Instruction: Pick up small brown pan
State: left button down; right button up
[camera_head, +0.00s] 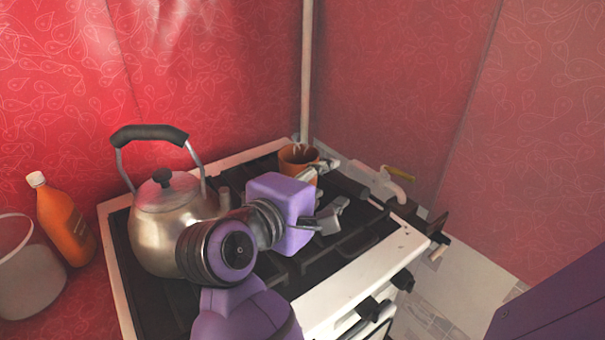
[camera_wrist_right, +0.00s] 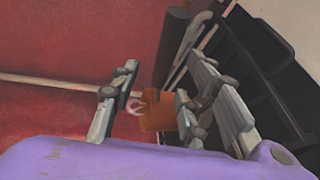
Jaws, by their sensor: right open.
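The small brown pan (camera_head: 299,160) stands at the back corner of the stove, orange-brown with an open top. In the right wrist view the pan (camera_wrist_right: 158,112) shows between the fingers, partly hidden by one of them. My right gripper (camera_head: 331,187) is open over the stove, its fingers pointing toward the back right. One finger overlaps the pan's right edge in the head view; I cannot tell whether they touch. My left gripper is not in view.
A steel kettle (camera_head: 165,225) stands on the stove (camera_head: 360,282) at the left, close to my right arm. An orange bottle (camera_head: 65,222) and a grey pot (camera_head: 27,275) are farther left. A pale pipe (camera_head: 307,70) rises behind the pan along the red walls.

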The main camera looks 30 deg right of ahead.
aim_at(331, 179)
jog(key=p+x, duration=0.1)
jog(key=x, duration=0.3)
jog(key=shift+w+d+f, duration=0.2)
jog(key=shift+w+f, duration=0.05)
jog(key=shift+w, duration=0.05)
grip_shut()
jog(key=shift+r, duration=0.1)
